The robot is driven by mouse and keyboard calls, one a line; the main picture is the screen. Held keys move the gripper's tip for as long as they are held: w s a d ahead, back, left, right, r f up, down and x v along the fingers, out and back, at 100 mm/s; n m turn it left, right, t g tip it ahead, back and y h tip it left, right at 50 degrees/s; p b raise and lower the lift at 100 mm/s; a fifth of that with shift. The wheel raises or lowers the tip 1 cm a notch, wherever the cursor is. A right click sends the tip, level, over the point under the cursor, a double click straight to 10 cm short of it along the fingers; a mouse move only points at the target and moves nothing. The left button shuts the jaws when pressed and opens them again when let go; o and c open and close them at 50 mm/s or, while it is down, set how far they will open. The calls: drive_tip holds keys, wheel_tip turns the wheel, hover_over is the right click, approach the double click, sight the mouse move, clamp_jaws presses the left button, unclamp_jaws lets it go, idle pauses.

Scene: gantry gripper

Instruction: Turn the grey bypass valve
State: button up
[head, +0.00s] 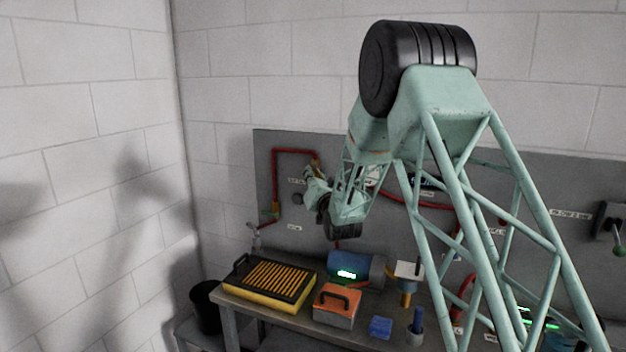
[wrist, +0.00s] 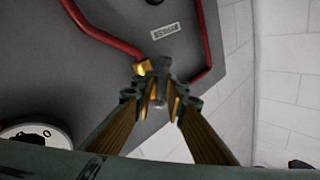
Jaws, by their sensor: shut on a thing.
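My gripper (head: 307,194) reaches to the grey wall panel at the far left, beside the red pipe. In the wrist view its two fingers (wrist: 159,98) converge on the grey bypass valve (wrist: 161,70), a small grey piece standing out from the panel. The fingers are shut on it, with its end showing between the fingertips. A brass fitting (wrist: 145,67) on the red pipe sits just left of the valve. In the head view my gripper and arm make the valve hard to pick out.
The red pipe (wrist: 104,31) runs close to the fingers, and a label (wrist: 165,32) is above. A round white gauge (wrist: 35,134) is at lower left. Below stands a bench (head: 245,308) with a yellow-black tray (head: 270,283), an orange box (head: 335,307) and a blue cylinder (head: 347,266).

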drive_tip(key=shift+r+b, duration=0.1)
drive_tip(key=shift+b, duration=0.55)
drive_tip(key=o, duration=0.8)
drive_tip(key=shift+o, duration=0.2)
drive_tip(key=shift+s, duration=0.1)
drive_tip(key=v, duration=1.1)
drive_tip(key=shift+s+f, duration=0.35)
drive_tip(key=shift+d, duration=0.1)
drive_tip(key=shift+d+r, duration=0.1)
